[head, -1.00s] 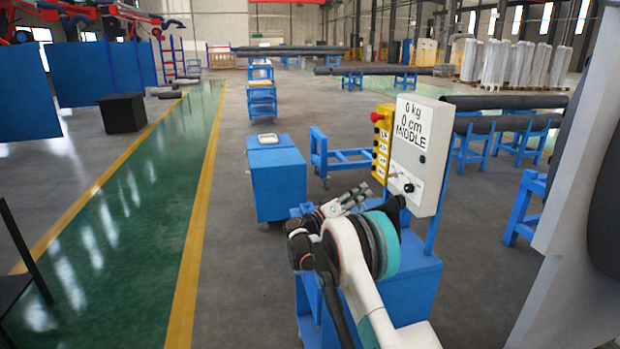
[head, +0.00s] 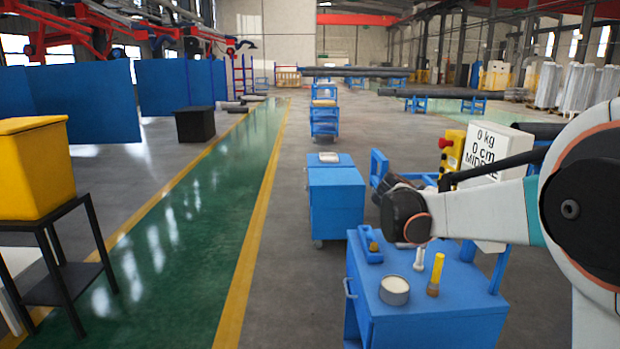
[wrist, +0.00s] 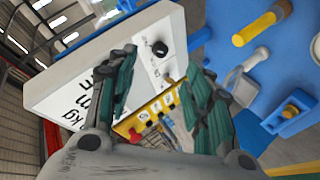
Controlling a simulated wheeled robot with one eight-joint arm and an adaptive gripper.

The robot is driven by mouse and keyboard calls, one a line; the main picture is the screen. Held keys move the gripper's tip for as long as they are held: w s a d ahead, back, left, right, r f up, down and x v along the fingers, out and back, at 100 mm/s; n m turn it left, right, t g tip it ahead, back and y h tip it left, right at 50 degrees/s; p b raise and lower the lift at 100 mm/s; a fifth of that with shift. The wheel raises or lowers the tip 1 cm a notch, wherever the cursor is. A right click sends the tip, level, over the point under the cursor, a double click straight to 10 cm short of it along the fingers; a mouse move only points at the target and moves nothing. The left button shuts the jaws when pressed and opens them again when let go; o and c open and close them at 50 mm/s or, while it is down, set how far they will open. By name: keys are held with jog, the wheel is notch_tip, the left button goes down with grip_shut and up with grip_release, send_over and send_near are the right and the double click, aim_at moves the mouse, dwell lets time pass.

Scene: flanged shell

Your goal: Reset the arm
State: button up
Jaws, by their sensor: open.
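My arm (head: 480,210) reaches in from the right in the head view, above the blue cart (head: 450,328). Its joints hide where the gripper ends there. In the wrist view my gripper (wrist: 163,62) is open, its two green-padded fingers apart with nothing between them. Beyond the fingers are the white control box (wrist: 70,68) and a yellow button panel (wrist: 150,118). The box, lettered "0 kg 0 cm MIDDLE", also shows in the head view (head: 482,152), partly behind my arm.
On the cart are a round metal tin (head: 394,291), a yellow-topped cylinder (head: 436,274), a small pale part (head: 419,260) and a blue block (head: 369,247). A blue cabinet (head: 336,207) stands behind. A yellow bin (head: 38,165) on a black stand is left. The green lane is clear.

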jog(key=s+a+f+y, duration=0.2)
jog(key=s+a, duration=0.3)
jog(key=s, duration=0.7)
jog(key=s+a+f+n+y, duration=0.1)
jog(key=s+a+f+y, duration=0.2)
jog(key=s, duration=0.9)
jog(key=s+a+f+n+t+y, duration=0.1)
jog(key=s+a+f+y, duration=0.2)
jog(key=s, duration=0.9)
jog(key=a+y, duration=0.3)
jog(key=a, duration=0.2)
jog(key=shift+a, duration=0.15)
